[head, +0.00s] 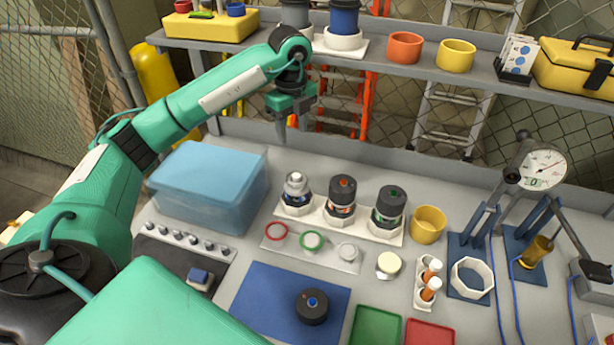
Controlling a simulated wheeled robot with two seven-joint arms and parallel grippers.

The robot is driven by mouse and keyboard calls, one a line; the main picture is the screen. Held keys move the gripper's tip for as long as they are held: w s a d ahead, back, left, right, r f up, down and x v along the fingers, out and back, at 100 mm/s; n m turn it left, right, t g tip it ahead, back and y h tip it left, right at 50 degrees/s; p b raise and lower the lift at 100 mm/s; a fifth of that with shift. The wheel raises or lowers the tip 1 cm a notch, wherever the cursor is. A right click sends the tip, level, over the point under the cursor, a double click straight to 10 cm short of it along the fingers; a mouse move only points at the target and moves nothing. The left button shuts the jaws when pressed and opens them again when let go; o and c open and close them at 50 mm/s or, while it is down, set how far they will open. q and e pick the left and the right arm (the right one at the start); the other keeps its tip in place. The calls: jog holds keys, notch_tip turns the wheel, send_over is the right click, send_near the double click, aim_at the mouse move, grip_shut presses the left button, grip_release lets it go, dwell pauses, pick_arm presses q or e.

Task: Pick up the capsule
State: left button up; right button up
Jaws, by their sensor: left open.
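Three capsule-like canisters stand upright in a white holder (368,232) on the grey bench. The left one (296,188) has a pale metal top, the middle one (342,195) a dark top with an orange-red centre, the right one (388,207) a dark top with a green centre. I cannot tell which is the capsule. My left gripper (292,122) is open and empty, pointing down above the bench's back part, behind and above the left canister and apart from it. My right gripper is out of view.
A blue translucent box (208,184) stands left of the canisters. A ring tray (310,245), blue mat (268,292) with a dark round part (312,306), and yellow cup (428,224) lie nearby. A gauge stand (542,168) is at right. A loaded shelf (420,62) runs behind.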

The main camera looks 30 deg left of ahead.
pick_arm(q)
jog(key=w+f, duration=0.1)
jog(key=f, duration=0.1)
jog(key=p, duration=0.2)
send_near(296, 176)
jog(key=shift+a+f, duration=0.2)
jog(key=shift+w+f, duration=0.25)
jog(key=shift+f, duration=0.9)
jog(key=shift+w+f+p, duration=0.1)
jog(key=shift+f+p, duration=0.1)
jog(key=shift+p, duration=0.1)
jog(key=shift+s+d+f+p, duration=0.1)
jog(key=shift+s+f+p, duration=0.15)
jog(key=shift+f+p, duration=0.4)
notch_tip(296, 176, down, 3)
jog(key=shift+d+f+p, duration=0.1)
jog(key=shift+p, duration=0.7)
jog(key=shift+f, duration=0.3)
jog(key=shift+c, duration=0.6)
grip_shut()
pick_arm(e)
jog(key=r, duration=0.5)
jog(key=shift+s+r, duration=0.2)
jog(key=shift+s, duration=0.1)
